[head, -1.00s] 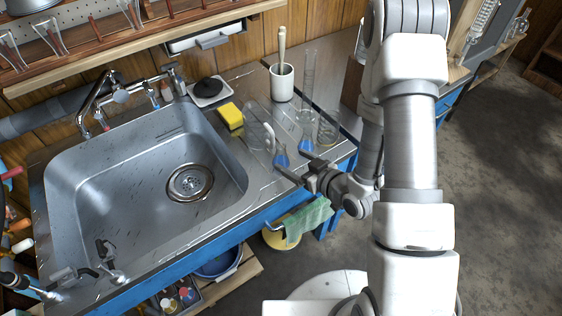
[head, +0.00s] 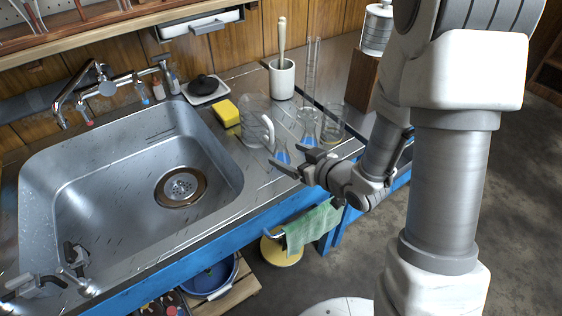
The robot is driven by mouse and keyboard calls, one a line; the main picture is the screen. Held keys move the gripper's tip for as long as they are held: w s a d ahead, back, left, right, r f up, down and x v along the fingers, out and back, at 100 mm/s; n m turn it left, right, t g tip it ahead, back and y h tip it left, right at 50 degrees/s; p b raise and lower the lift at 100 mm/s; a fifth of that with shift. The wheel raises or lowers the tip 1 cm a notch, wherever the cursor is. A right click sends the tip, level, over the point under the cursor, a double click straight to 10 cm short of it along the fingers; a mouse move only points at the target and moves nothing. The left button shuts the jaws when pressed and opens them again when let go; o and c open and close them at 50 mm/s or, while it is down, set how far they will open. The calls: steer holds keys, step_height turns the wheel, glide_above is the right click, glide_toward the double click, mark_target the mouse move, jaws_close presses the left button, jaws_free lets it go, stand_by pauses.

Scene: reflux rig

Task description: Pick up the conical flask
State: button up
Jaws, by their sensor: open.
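My gripper is open and reaches in from the right, low over the counter's front edge. Nothing is held.
A glass jug (head: 255,122) stands close left of the flasks, and a glass beaker (head: 333,122) close right. A tall cylinder (head: 312,70), a white pot with a pestle (head: 282,78) and a yellow sponge (head: 225,110) are behind. The sink (head: 100,215) is left.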

mark_target(276, 151)
steer(key=shift+b+x, duration=0.35)
steer(key=shift+x, duration=0.8)
steer(key=b+x, duration=0.1)
steer(key=x, duration=0.3)
steer(key=shift+w+f+b, duration=0.1)
steer(key=shift+f+b, duration=0.25)
steer(key=shift+b, duration=0.05)
steer(key=shift+w+a+f, duration=0.1)
steer(key=shift+w+a, duration=0.15)
steer(key=shift+w, duration=0.1)
jaws_close()
